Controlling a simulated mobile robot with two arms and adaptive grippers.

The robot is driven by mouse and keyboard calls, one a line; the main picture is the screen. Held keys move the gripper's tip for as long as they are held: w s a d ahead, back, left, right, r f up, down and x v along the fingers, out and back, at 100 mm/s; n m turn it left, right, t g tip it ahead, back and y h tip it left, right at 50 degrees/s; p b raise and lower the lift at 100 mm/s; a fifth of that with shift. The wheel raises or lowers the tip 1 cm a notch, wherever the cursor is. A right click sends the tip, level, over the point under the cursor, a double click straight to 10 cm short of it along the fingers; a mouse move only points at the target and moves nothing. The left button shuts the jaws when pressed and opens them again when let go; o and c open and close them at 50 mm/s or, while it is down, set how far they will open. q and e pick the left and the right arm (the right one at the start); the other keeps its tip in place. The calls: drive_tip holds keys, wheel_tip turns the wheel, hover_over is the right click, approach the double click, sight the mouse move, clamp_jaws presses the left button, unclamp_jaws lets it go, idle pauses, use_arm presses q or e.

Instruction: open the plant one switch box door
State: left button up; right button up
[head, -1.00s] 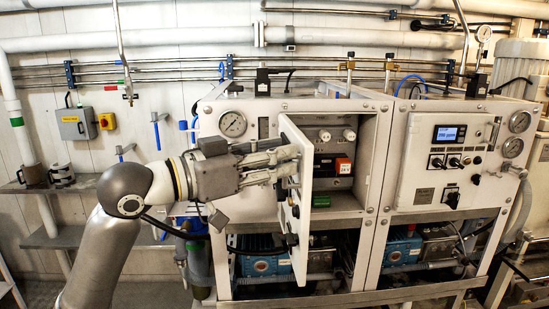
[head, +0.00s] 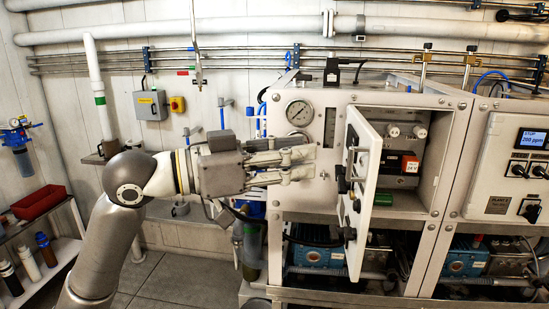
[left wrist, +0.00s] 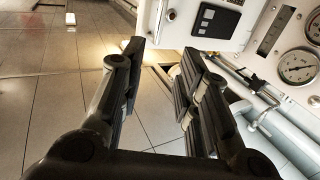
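The switch box door (head: 367,185) is a white panel that stands swung open on the left cabinet, seen nearly edge-on, with dark fittings on its left-facing side. Behind it the switch box (head: 408,160) shows its inside, with a red-and-white part and a green strip. My left gripper (head: 314,163) is left of the door, apart from it, in front of the cabinet's left panel. Its fingers are apart and empty. In the left wrist view the gripper (left wrist: 160,58) shows a clear gap between its fingers, with a white panel with a black plate (left wrist: 217,20) beyond. My right gripper is out of view.
A round gauge (head: 299,112) is on the cabinet's left panel. A closed control panel with a display (head: 532,138) is at the right. A red tray (head: 38,202) and bottles are on shelves at the far left. Floor (head: 185,275) left of the cabinet is clear.

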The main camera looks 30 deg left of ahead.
use_arm(q)
drive_tip(key=shift+v, duration=1.5)
